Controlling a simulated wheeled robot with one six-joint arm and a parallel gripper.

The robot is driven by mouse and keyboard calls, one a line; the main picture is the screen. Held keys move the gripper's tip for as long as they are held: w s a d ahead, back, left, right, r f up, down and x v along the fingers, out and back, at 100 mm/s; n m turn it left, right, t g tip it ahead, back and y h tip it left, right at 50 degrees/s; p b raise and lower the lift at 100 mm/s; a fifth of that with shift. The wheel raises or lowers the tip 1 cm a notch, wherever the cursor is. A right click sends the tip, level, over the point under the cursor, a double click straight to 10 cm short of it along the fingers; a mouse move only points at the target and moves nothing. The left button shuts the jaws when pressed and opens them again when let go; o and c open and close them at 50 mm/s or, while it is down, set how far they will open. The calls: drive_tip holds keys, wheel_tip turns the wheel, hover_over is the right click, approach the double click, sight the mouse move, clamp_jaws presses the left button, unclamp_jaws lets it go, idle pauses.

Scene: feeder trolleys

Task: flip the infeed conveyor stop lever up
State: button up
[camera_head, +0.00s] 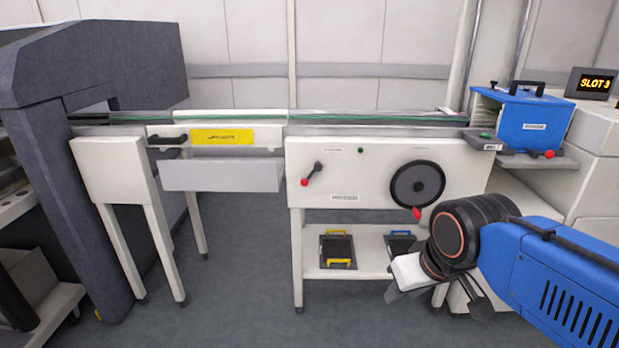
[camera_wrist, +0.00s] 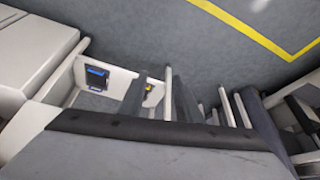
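The stop lever (camera_head: 313,173) is a short dark lever with a red knob on the front of the white conveyor cabinet (camera_head: 328,205). It slants down and to the left, with its knob at the lower end. My gripper (camera_head: 440,300) is at the lower right of the head view, pointing down, in front of the lower shelf and well right of the lever. Its fingers look apart, with nothing held. They seem to show as dark grey pieces in the wrist view (camera_wrist: 158,97). The lever cannot be made out in the wrist view.
A black handwheel (camera_head: 417,184) with a red knob is right of the lever. A blue box (camera_head: 523,122) stands at the right. A yellow label (camera_head: 222,136) marks the left conveyor section. Floor in front is clear.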

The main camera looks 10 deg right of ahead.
drive_tip(key=shift+w, duration=0.15)
clamp_jaws()
drive_tip(key=w+r+m+t+y, duration=0.1)
drive_tip(key=w+r, duration=0.2)
drive_tip(key=w, duration=1.7)
drive_tip(key=w+r+m+t+y, duration=0.1)
drive_tip(key=w+r+m+y, duration=0.1)
drive_tip(key=w, duration=1.8)
drive_tip(key=shift+d+r+m, duration=0.3)
drive_tip(key=shift+r, duration=0.6)
